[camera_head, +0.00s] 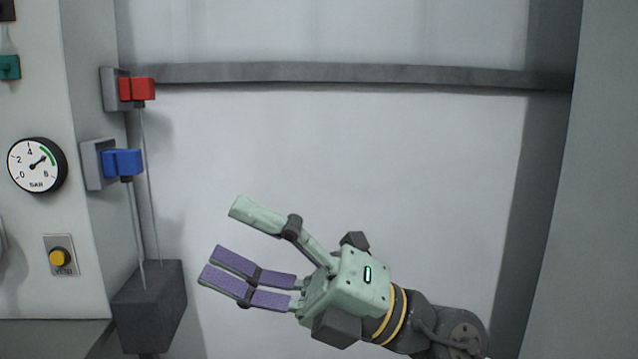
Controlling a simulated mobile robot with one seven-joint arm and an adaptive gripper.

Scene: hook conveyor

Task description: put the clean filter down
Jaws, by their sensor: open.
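My gripper (228,240) is in the lower middle of the view. Its single green finger is spread away from its two purple-padded fingers, and nothing shows between them. It points left, in front of a pale wall panel. I see no clean filter in this view.
At the left, a red block (137,89) and a blue block (123,163) sit on wall brackets, with thin rods running down to a dark grey box (150,305). A gauge (37,165) and a yellow button (60,257) are farther left. A grey rail (350,74) crosses the panel above my gripper.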

